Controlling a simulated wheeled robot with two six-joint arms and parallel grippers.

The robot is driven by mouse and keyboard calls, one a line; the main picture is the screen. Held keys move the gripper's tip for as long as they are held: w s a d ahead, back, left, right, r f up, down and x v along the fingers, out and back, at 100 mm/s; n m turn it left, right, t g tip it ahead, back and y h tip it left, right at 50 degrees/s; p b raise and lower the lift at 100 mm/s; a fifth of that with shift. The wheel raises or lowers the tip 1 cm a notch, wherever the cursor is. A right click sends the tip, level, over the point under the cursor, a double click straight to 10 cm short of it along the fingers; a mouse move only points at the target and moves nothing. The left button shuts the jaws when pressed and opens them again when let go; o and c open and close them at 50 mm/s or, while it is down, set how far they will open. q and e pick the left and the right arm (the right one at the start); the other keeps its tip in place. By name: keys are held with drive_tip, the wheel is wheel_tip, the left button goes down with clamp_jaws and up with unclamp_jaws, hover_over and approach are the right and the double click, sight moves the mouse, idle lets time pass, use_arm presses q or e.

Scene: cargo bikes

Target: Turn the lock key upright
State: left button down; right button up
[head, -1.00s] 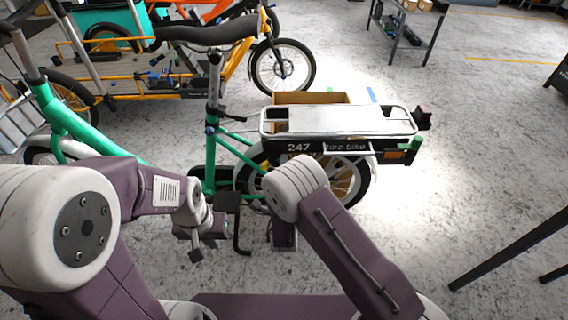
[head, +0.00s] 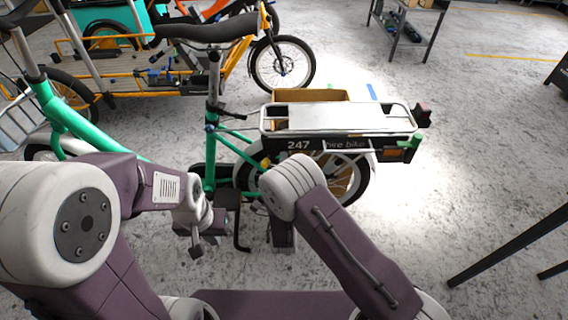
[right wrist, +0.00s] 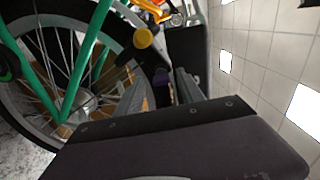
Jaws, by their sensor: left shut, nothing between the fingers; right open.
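The green hire bike (head: 228,152) stands side-on, with a silver rear rack marked 247. In the right wrist view, a round yellow knob (right wrist: 143,38), which looks like the lock key's head, sits beside the rear wheel (right wrist: 62,70). A small yellow spot also shows at the wheel in the head view (head: 265,162). I cannot tell the key's angle. My right gripper (right wrist: 168,82) is open, its fingers below the knob and apart from it; its own arm hides it in the head view. My left gripper (head: 196,249) is shut and empty, low in front of the bike.
A cardboard box (head: 310,96) sits at the rack's far side. A yellow cargo bike (head: 150,82) stands behind. A dark table leg (head: 510,245) is at the right.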

drive_tip(key=s+p, duration=0.2)
drive_tip(key=s, duration=0.6)
drive_tip(key=shift+s, duration=0.15)
